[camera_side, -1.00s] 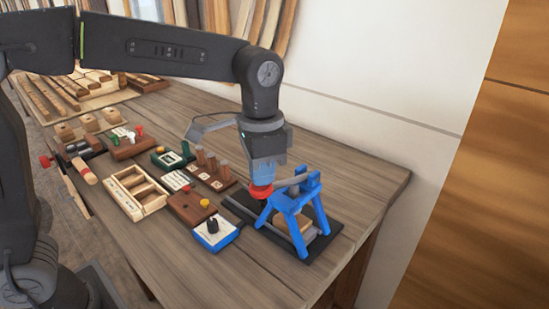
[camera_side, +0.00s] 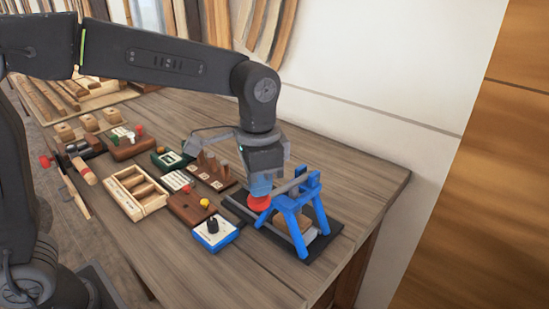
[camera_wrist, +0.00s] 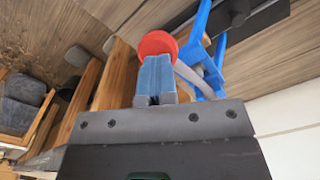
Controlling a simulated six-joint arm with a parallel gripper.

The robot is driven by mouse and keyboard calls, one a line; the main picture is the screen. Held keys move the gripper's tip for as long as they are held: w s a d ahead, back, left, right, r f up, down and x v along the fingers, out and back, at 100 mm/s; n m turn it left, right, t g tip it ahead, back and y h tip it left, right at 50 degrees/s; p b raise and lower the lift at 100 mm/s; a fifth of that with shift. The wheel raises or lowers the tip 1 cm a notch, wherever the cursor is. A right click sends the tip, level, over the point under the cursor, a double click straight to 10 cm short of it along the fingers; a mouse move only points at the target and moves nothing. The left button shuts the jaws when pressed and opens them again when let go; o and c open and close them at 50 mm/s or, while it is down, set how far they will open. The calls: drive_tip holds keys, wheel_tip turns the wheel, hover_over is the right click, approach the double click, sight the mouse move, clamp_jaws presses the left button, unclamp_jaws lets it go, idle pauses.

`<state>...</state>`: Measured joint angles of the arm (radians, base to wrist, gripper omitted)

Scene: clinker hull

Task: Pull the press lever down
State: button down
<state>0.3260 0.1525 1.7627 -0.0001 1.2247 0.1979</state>
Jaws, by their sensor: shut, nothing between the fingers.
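The press is a blue frame (camera_side: 292,208) on a black base plate (camera_side: 325,238) near the table's right end. Its grey lever (camera_side: 287,187) runs from the frame to a red knob (camera_side: 257,203) at the left. My gripper (camera_side: 261,187) is shut, its blue fingers pointing down just above the knob. In the wrist view the shut fingers (camera_wrist: 155,80) overlap the red knob (camera_wrist: 157,44) and nothing shows between them. The blue frame (camera_wrist: 205,55) stands to their right there. I cannot tell whether the fingertips touch the knob.
A blue and white box with a black dial (camera_side: 214,231) stands left of the press. The table right of the press is clear.

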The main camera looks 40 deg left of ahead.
sight(259, 202)
drive_tip(key=shift+s+f, duration=0.15)
drive_tip(key=shift+f, duration=1.05)
drive_tip(key=shift+f, duration=0.95)
drive_tip(key=shift+w+r, duration=0.3)
drive_tip(key=shift+r, duration=0.65)
drive_tip(key=shift+w+r, duration=0.35)
drive_tip(key=shift+r, duration=0.6)
drive_tip(key=shift+w+r, duration=0.3)
drive_tip(key=shift+r, duration=0.75)
wheel_tip(259, 202, up, 10)
drive_tip(key=w, duration=0.2)
drive_tip(key=shift+r, duration=0.2)
